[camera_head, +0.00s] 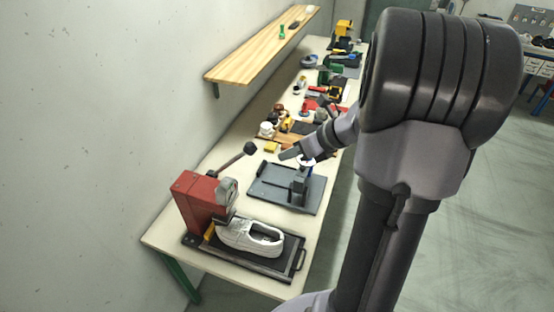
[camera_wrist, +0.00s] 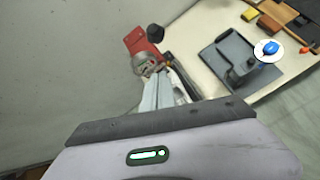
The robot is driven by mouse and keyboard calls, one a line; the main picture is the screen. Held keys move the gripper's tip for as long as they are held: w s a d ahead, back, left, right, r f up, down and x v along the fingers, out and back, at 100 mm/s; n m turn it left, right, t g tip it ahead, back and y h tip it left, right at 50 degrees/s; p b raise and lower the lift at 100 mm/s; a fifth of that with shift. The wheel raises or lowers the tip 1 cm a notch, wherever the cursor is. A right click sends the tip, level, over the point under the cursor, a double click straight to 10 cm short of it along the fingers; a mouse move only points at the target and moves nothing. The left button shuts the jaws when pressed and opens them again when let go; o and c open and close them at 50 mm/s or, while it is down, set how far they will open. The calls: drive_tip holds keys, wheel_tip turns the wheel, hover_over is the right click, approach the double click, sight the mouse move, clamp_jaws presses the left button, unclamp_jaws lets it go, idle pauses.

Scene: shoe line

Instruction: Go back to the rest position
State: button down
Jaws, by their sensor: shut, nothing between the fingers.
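My gripper (camera_head: 289,154) hangs above the far edge of the grey tray on the workbench, in the head view. In the wrist view its fingers (camera_wrist: 160,92) are together with nothing between them, pointing towards the red press. A white shoe (camera_head: 250,238) lies on the black tray of the red press (camera_head: 197,200) at the near end of the bench. The gripper is apart from the shoe and the press. The press also shows in the wrist view (camera_wrist: 140,38), where my fingers partly hide the area below it.
A grey tray (camera_head: 262,185) with an upright grey fixture stands behind the press. Several tools and coloured parts crowd the far bench. A wooden shelf (camera_head: 250,55) juts from the left wall above it. Floor (camera_head: 338,220) is open to the right of the bench.

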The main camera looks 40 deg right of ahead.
drive_tip(key=shift+v, duration=0.85)
